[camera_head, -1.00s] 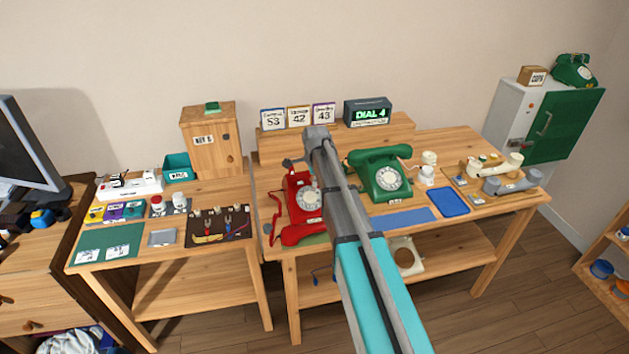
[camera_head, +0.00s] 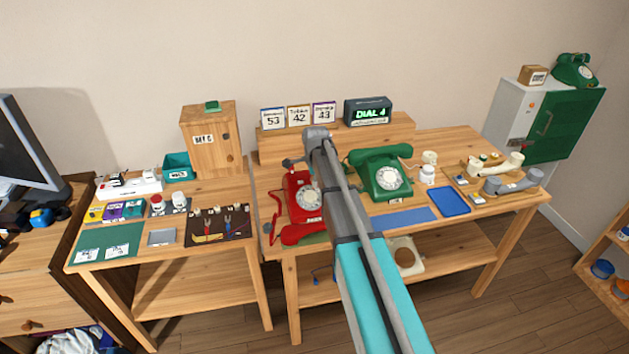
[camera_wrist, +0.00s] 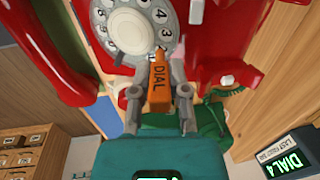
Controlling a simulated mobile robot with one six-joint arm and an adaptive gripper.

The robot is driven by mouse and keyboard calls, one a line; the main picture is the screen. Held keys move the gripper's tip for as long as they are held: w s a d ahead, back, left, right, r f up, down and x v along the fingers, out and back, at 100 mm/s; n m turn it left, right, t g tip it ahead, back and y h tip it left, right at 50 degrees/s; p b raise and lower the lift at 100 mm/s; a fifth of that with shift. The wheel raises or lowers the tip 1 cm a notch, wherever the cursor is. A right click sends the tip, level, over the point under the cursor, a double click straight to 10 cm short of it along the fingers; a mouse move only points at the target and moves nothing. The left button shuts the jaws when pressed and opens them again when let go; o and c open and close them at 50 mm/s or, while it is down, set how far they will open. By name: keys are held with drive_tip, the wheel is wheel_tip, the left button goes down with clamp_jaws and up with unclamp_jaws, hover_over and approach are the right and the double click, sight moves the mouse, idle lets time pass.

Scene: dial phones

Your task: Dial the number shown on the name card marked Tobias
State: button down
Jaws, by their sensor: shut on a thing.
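The red dial phone (camera_head: 302,197) stands on the table, its red handset (camera_head: 302,233) lying off it in front. My gripper (camera_wrist: 158,96) is shut on an orange stick marked DIAL (camera_wrist: 158,88), seen in the wrist view. The stick's tip is at the lower edge of the phone's white dial (camera_wrist: 130,28), near the 3 and 4; I cannot tell whether it sits in a hole. Three name cards stand on the shelf: 53 (camera_head: 273,119), 42 (camera_head: 299,117) and 43 (camera_head: 323,113). The middle name looks like Tobias, though small. A display (camera_head: 368,112) reads DIAL 4.
A wooden box (camera_head: 212,145) stands on the left table. Another green phone (camera_head: 574,70) sits on the cabinet.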

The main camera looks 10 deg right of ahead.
drive_tip(key=shift+w+f, duration=0.1)
drive_tip(key=shift+f, duration=0.05)
drive_tip(key=shift+d, duration=0.1)
idle(0.6)
drive_tip(key=shift+s+d+f+b, duration=0.2)
drive_tip(key=shift+s+d+b, duration=0.1)
drive_tip(key=shift+s+d, duration=0.2)
idle(0.3)
drive_tip(key=shift+s+d+f, duration=0.2)
drive_tip(key=shift+s, duration=0.2)
drive_tip(key=shift+b, duration=0.3)
